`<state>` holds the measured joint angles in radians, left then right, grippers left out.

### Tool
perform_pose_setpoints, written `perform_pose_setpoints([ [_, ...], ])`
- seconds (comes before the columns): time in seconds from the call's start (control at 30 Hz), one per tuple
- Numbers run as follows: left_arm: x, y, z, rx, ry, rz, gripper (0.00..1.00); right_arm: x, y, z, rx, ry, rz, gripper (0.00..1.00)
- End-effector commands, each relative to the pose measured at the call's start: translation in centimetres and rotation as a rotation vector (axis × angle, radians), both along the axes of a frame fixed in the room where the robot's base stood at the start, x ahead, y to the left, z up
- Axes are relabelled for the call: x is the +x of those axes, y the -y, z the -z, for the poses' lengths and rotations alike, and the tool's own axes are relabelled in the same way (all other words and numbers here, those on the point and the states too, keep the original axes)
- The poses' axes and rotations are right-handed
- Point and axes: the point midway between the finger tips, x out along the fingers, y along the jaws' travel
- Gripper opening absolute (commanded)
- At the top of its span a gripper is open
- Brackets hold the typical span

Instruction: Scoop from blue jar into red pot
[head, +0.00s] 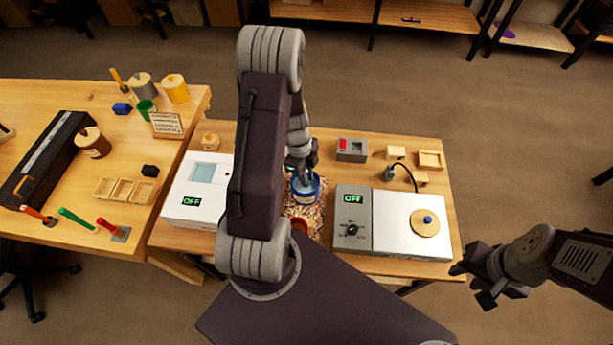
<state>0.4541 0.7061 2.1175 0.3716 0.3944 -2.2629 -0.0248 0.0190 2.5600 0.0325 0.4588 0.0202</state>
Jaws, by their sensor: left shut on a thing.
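The blue jar (308,192) stands on a speckled mat (318,212) in the middle of the bench. The red pot (299,224) is just in front of it, partly hidden by my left arm. My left gripper (303,176) is right over the blue jar's mouth, pointing down. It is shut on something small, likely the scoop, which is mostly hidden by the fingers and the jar. I cannot tell whether the scoop holds anything. My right gripper (471,284) is open and empty, off the bench's front right corner.
A white device (195,200) with a green OFF display stands on the left. A grey and white hotplate-like device (385,222), also reading OFF, stands on the right. A grey box (352,149) with a red switch sits behind. Another bench (80,225) with jars and tools adjoins on the left.

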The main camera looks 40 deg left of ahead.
Motion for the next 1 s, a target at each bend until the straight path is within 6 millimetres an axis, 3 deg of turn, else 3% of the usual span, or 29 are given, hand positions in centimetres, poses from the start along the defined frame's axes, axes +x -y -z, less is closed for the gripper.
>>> perform_pose_setpoints([
  [0.57, 0.0, 0.0, -0.2, 0.000, 0.000, 0.000, 0.00, 0.0, 0.0, -0.2, 0.000, 0.000, 0.000, 0.36],
  [1.0, 0.0, 0.0, -5.8, 0.001, 0.002, -0.001, 0.00, 0.0, 0.0, -4.0, 0.000, 0.000, 0.000, 0.36],
])
